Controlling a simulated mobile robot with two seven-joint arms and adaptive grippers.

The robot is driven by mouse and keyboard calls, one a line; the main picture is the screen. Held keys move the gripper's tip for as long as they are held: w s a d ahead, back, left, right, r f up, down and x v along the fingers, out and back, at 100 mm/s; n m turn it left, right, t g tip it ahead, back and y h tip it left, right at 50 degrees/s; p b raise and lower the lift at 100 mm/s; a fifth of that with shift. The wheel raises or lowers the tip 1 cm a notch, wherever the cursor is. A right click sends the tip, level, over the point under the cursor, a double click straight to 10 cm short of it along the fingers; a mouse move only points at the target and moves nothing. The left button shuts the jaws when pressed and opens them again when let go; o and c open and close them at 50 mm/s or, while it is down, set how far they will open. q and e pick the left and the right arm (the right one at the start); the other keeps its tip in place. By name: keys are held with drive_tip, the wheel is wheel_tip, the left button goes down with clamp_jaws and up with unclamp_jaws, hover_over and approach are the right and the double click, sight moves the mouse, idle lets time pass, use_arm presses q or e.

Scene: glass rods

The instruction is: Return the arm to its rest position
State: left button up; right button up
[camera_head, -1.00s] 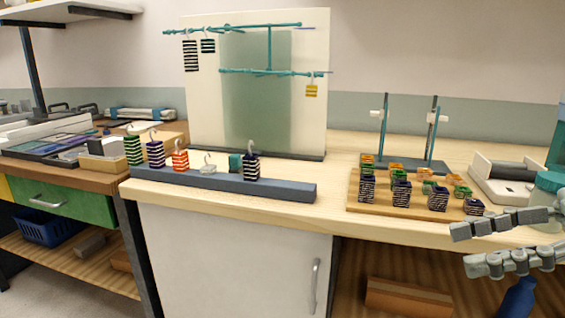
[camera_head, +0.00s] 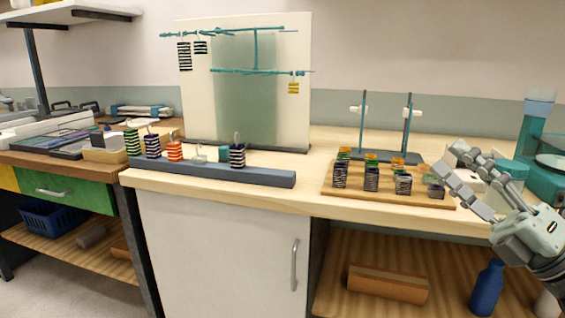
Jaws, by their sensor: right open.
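My right gripper (camera_head: 450,172) is in the head view at the right, in front of the counter's front edge. Its two grey fingers are apart and point up and left, and nothing is held between them. The fingertips are near the right end of a wooden board (camera_head: 330,189) with several striped blocks on it and partly cover that end. My left gripper is not in view.
A grey rail (camera_head: 262,178) with several hooked striped weights stands left on the counter. Behind it, a panel (camera_head: 298,90) carries teal rods with hanging weights. A two-post stand (camera_head: 384,153) is behind the board. A blue bottle (camera_head: 486,288) stands below the counter.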

drive_tip(key=w+d+f+m+t+h, duration=0.25)
drive_tip(key=d+f+m+h, duration=0.25)
drive_tip(key=f+m+h, duration=0.4)
drive_tip(key=w+d+f+m+t+h, duration=0.1)
drive_tip(key=w+d+f+m+h, duration=0.3)
drive_tip(key=f+m+h, duration=0.55)
drive_tip(key=s+d+f+m+g+h, duration=0.1)
drive_tip(key=s+f+m+g, duration=0.2)
drive_tip(key=f, duration=0.5)
drive_tip(key=s+d+f+m+g+h, duration=0.1)
drive_tip(key=s+f+m+g, duration=0.1)
drive_tip(key=f+m+g, duration=0.5)
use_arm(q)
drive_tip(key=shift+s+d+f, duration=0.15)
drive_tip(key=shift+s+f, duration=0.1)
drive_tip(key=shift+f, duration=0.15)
use_arm(e)
drive_tip(key=s+a+f+m+g+y, duration=0.1)
drive_tip(key=s+a+f+g, duration=0.3)
drive_tip(key=s+f, duration=0.6)
drive_tip(key=s+a+f+m+g+y, duration=0.1)
drive_tip(key=s+a+f+g, duration=0.3)
drive_tip(key=s+f, duration=0.7)
wheel_tip(320, 180, down, 3)
drive_tip(key=shift+a+r+m, duration=0.15)
drive_tip(key=shift+a+m, duration=0.3)
drive_tip(key=shift+a, duration=0.45)
